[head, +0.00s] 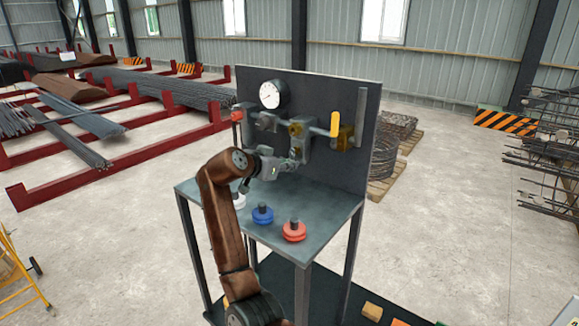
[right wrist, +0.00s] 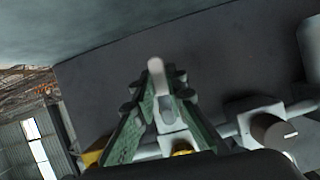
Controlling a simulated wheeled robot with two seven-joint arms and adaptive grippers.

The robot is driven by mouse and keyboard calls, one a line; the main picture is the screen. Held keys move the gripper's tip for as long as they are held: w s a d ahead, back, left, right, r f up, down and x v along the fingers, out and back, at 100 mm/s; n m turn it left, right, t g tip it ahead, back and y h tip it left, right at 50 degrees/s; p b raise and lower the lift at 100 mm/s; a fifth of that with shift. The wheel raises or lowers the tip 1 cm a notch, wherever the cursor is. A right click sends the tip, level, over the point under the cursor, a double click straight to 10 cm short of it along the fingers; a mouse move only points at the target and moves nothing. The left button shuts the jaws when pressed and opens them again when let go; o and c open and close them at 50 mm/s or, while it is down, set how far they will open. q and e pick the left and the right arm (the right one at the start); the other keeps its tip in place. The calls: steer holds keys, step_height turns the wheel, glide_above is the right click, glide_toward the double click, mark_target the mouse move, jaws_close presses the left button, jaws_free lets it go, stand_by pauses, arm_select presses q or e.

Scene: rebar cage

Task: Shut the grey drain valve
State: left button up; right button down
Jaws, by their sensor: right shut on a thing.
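The grey drain valve's pale grey lever (right wrist: 156,72) shows in the right wrist view between the green fingers of my right gripper (right wrist: 158,100). The gripper is shut on this lever, whose rounded tip sticks out past the fingertips. In the head view my right gripper (head: 287,164) is at the lower middle of the dark panel, just below the grey pipework (head: 299,135). The lever is mostly hidden there behind the gripper, so its angle to the pipe is hard to tell. My left gripper is in neither view.
The panel (head: 330,95) carries a round gauge (head: 272,94), a red-topped lever (head: 237,116) at left and a yellow lever (head: 334,123) at right. On the bench top (head: 325,209) stand a blue handwheel (head: 262,215), a red one (head: 294,232) and a white one (head: 238,201).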

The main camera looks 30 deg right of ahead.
steer(key=m+t+b, duration=0.1)
steer(key=w+m+t+b, duration=0.1)
steer(key=b, duration=0.1)
steer(key=shift+a+m, duration=0.25)
steer(key=shift+m, duration=0.05)
steer(key=shift+w+a+r+m+t+h+b, duration=0.15)
steer(key=shift+w+r+m+t+b, duration=0.3)
steer(key=shift+m+t+b, duration=0.85)
steer(key=shift+w+a+r+m+t+h+b, duration=0.15)
steer(key=shift+r+m+t+b, duration=0.45)
steer(key=shift+m+b, duration=1.3)
steer(key=shift+w+a+r+m+t+b, duration=0.1)
steer(key=shift+w+r+m+t+b, duration=0.45)
steer(key=shift+m+b, duration=1.1)
steer(key=shift+s+r+m+t+p, duration=0.15)
steer(key=shift+m+t+p, duration=0.1)
steer(key=shift+m+p, duration=0.15)
steer(key=c, duration=1.9)
jaws_free()
steer(key=shift+c, duration=0.2)
